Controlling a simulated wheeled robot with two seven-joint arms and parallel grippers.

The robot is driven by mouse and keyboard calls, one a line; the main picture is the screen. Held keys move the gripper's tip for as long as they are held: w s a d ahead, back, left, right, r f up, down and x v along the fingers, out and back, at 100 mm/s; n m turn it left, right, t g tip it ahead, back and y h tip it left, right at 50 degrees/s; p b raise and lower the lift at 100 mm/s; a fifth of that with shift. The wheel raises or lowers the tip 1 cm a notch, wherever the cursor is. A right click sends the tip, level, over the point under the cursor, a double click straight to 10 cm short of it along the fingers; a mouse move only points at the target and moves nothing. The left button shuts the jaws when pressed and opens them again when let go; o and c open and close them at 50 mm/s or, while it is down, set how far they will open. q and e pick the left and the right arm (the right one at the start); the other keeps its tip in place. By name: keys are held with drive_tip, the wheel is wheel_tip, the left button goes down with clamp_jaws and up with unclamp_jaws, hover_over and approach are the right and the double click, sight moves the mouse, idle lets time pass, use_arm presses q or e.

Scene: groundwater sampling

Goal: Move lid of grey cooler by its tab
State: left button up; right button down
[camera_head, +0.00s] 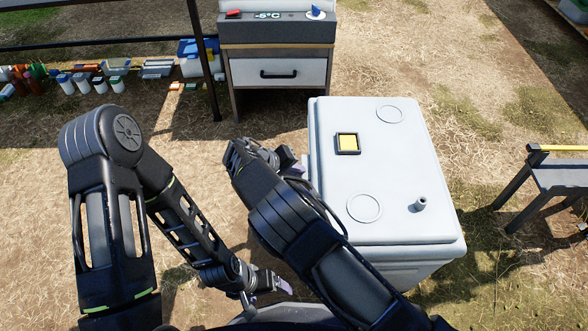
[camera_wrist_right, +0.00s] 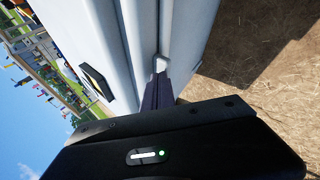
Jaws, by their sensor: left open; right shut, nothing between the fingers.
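The grey cooler (camera_head: 420,272) stands on the ground with its pale grey lid (camera_head: 390,165) on top. In the right wrist view, a small pale tab (camera_wrist_right: 161,65) sticks out at the seam between lid and body. My right gripper (camera_head: 292,160) is at the cooler's left side. Its purple fingers (camera_wrist_right: 157,94) are shut and empty, with their tips close to the tab; I cannot tell if they touch it. My left gripper (camera_head: 272,284) is open and empty, low in front of the cooler's near left corner.
A cabinet with a drawer (camera_head: 278,72) stands behind. A small bench (camera_head: 560,175) is at the right. Bottles and boxes (camera_head: 90,80) lie at the back left. Dry grass lies between.

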use_arm(q)
drive_tip(key=shift+s+r+p, duration=0.4)
drive_tip(key=shift+r+p, duration=0.05)
drive_tip(key=shift+r, duration=0.15)
drive_tip(key=shift+s+r+p, duration=0.35)
drive_tip(key=shift+r+p, duration=0.1)
drive_tip(key=shift+r, duration=0.15)
use_arm(e)
drive_tip(key=a+f+v, duration=0.1)
drive_tip(key=a+v, duration=0.1)
drive_tip(key=v, duration=0.9)
drive_tip(key=shift+w+a, duration=0.25)
drive_tip(key=shift+w, duration=0.05)
drive_tip(key=shift+r, duration=0.1)
